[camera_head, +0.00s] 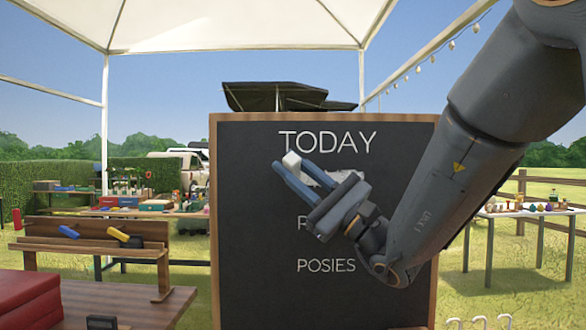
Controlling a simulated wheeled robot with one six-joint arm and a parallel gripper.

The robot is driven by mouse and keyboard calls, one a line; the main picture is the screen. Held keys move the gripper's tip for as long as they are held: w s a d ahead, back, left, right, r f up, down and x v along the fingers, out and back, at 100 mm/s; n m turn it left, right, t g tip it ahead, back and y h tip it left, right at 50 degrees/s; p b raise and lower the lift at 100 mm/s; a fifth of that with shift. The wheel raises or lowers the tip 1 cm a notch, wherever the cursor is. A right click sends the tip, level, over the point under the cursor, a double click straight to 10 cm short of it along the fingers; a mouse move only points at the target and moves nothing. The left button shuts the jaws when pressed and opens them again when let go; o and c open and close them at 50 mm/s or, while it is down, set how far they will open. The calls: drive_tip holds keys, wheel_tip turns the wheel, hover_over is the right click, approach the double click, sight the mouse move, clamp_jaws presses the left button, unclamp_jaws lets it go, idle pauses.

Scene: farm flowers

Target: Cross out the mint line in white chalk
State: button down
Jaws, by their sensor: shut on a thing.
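A blackboard (240,240) in a wooden frame stands upright in the middle of the view. It reads TODAY at the top and POSIES (326,265) lower down. Between them, my gripper (290,170) and arm cover most of the writing; a bit of white lettering shows behind the fingers, and a letter like P or R shows below. I cannot read a mint line. My gripper is shut on a small white piece of chalk (292,160), held at the fingertips just below TODAY. I cannot tell whether the chalk touches the board.
A wooden rack (95,247) with a yellow and a blue-handled item stands at left, near a red cushion-like block (28,300). A table of small objects (525,212) is at right. My arm fills the upper right.

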sight(292, 169)
drive_tip(key=shift+s+a, duration=0.1)
drive_tip(key=shift+s, duration=2)
drive_tip(key=shift+s, duration=0.1)
drive_tip(key=shift+s, duration=1.4)
